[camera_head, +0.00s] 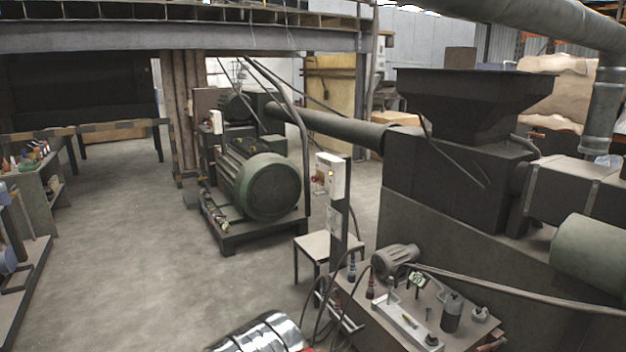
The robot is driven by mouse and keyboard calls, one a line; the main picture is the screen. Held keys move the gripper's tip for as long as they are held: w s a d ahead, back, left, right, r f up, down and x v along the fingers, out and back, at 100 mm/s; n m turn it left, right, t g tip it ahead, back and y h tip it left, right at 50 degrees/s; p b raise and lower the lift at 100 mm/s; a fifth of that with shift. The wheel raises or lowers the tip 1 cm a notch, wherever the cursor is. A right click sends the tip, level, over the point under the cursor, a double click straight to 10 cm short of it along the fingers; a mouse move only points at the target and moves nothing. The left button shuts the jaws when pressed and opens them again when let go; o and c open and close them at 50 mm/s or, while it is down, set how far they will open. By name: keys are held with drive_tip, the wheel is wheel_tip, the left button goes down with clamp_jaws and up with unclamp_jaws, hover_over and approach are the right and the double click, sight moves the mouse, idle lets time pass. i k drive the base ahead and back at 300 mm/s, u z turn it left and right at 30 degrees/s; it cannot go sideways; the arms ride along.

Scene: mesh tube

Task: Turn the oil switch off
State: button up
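A white control box (331,174) stands upright on a dark post (338,232) near the middle of the view. A small red part (319,180) and a small yellow part show on its left face. They look like a switch or buttons, but they are too small to read. I cannot tell which of them is the oil switch or which way it is set. My gripper is not in view.
A small table (316,245) stands behind the post. A bench (408,328) with a motor (396,262), hoses and fittings lies at front right. A large hopper machine (450,170) fills the right. A green motor (265,185) stands behind left. The left floor (130,260) is clear.

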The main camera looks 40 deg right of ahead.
sight(314, 178)
drive_tip(key=i, duration=2.5)
drive_tip(key=z, duration=2.25)
